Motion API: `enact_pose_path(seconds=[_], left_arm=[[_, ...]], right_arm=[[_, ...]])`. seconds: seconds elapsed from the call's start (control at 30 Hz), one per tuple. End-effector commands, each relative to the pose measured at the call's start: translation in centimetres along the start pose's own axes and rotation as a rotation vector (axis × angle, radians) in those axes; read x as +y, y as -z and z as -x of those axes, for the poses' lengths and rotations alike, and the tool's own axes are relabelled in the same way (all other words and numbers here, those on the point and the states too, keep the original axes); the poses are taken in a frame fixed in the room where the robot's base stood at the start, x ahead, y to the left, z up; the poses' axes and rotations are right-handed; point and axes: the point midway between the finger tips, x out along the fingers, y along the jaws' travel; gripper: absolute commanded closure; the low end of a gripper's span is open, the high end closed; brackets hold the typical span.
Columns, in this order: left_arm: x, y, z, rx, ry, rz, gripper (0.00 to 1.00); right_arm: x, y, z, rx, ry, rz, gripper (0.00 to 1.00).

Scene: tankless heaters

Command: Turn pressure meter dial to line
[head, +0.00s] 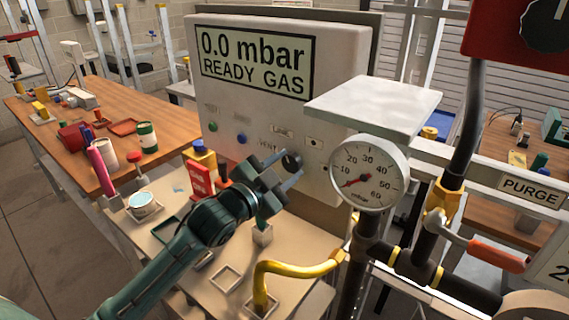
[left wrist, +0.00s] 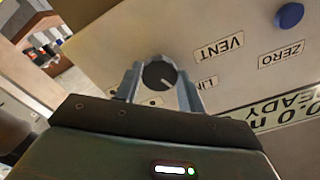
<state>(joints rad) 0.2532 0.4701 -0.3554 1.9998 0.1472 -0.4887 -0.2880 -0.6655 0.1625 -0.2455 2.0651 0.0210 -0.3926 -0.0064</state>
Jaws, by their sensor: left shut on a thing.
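The pressure meter (head: 275,90) is a pale box whose screen reads "0.0 mbar READY GAS". Its black dial (head: 291,161) sits low on the front panel, near the VENT and LINE labels. My left gripper (head: 281,172) is at the panel with its fingers on both sides of the dial. In the left wrist view the dial (left wrist: 159,74) is between the two fingers, and its white pointer mark points toward the lower right of the picture. The VENT label (left wrist: 217,47) is clear; the LINE label (left wrist: 207,84) is partly covered by a finger. My right gripper is not in view.
A round gauge (head: 369,173) with a red needle stands on pipework to the right. A yellow hose (head: 295,269) bends below the panel. Red blocks (head: 199,181) and a blue-filled cup (head: 143,205) stand on the bench. A purge pipe with an orange-handled valve (head: 497,255) is farther right.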

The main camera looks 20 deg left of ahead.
Motion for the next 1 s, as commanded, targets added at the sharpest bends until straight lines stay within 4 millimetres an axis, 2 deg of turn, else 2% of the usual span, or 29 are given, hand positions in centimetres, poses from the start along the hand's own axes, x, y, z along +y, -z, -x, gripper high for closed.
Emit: enact_pose_path(seconds=[0.6, 0.63, 0.9, 1.0], left_arm=[[0.08, -0.1, 0.0, -0.002, -0.002, -0.049, 0.84], [0.08, -0.1, 0.0, -0.002, -0.002, -0.049, 0.6], [0.04, -0.05, -0.01, -0.001, -0.001, -0.048, 0.39], [0.02, -0.03, -0.01, -0.001, 0.0, -0.048, 0.39]], right_arm=[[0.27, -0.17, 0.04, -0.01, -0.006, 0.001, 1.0], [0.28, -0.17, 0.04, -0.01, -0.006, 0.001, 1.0], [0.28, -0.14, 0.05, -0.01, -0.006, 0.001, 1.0], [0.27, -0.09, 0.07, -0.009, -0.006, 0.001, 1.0]])
